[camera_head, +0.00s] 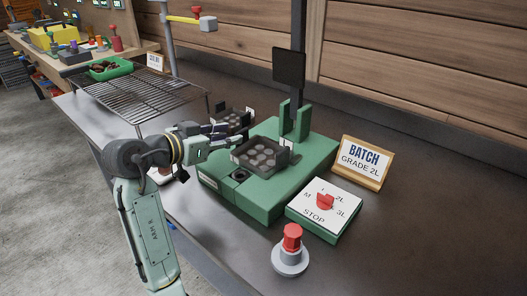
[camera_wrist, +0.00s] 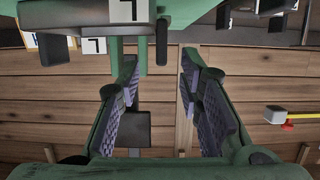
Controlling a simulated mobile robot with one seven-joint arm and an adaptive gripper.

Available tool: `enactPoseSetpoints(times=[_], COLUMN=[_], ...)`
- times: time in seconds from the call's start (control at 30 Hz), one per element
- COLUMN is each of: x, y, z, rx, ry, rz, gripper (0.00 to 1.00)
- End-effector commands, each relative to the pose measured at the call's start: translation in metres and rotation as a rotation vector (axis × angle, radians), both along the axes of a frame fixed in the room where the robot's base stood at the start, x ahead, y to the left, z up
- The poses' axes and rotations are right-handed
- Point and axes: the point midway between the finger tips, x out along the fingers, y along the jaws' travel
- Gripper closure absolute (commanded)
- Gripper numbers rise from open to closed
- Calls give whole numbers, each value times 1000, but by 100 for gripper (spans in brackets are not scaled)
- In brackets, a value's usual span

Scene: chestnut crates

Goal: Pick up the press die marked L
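A dark die with round pockets (camera_head: 258,157) sits on the green press (camera_head: 268,203); its small white tag is too small to read in the head view. At the top of the wrist view, a grey part carries a white tag with an upside-down L (camera_wrist: 128,10), partly cut off. A second L-like tag (camera_wrist: 93,46) shows just below it. Another dark die (camera_head: 228,122) stands behind, left of the press, with a white tag. My gripper (camera_head: 226,133) is at the press's left edge, between the two dies. Its fingers (camera_wrist: 160,75) are apart with nothing between them.
A card reading BATCH GRADE 2L (camera_head: 361,163) stands right of the press. A dial box (camera_head: 322,211) and a red-topped knob (camera_head: 291,247) are in front. A wire rack (camera_head: 140,97) is at left. The press column rises behind the die. Bench at right is clear.

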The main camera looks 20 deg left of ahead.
Motion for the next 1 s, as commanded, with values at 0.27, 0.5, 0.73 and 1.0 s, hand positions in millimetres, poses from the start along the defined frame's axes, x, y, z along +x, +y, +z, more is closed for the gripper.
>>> enactPoseSetpoints(times=[0.27,0.5,0.73,1.0], x=[26,52,54,54], y=[-8,-17,-18,-18], z=[-5,-15,-17,-17], rx=[-2,-1,0,0], ry=[2,-1,-1,-1], rz=[0,0,1,2], gripper=[67,67,67,83])
